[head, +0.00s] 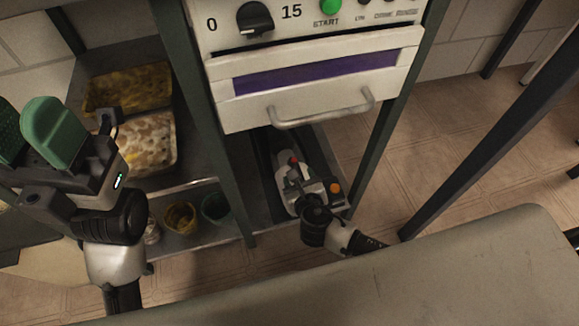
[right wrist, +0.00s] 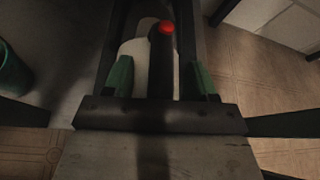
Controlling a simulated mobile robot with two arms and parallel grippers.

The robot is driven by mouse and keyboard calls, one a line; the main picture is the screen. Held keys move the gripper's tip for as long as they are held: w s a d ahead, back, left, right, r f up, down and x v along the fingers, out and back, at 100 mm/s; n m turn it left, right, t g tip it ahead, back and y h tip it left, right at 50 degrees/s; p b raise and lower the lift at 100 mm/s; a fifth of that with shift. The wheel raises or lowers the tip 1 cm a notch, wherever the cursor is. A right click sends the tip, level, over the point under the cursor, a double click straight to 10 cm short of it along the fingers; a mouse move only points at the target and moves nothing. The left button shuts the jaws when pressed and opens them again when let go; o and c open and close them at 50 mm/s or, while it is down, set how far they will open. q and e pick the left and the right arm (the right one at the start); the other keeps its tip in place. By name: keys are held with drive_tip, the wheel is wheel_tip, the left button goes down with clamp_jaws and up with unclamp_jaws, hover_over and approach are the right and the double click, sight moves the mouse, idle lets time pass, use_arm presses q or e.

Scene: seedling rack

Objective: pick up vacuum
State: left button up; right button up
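The vacuum (head: 283,158) lies on the low shelf under the oven, pale-bodied with a dark handle and a red button. In the right wrist view, the vacuum's pale body (right wrist: 137,62) shows beyond my fingers. My right gripper (right wrist: 162,80) is open, its green fingers on either side of the dark handle, with gaps visible beside it. In the head view, my right gripper (head: 292,178) reaches down over the vacuum and hides part of it. My left gripper (head: 27,128) is open and empty, raised at the left, away from the vacuum.
The oven (head: 300,75) with its bar handle (head: 322,112) stands above the shelf, between dark green posts. Trays (head: 145,143) and small pots (head: 181,217) sit on shelves at left. A grey tabletop (head: 440,270) fills the front. Tiled floor lies open at right.

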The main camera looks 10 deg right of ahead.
clamp_jaws()
drive_tip(key=shift+s, duration=0.1)
idle(1.1)
drive_tip(key=shift+r, duration=0.15)
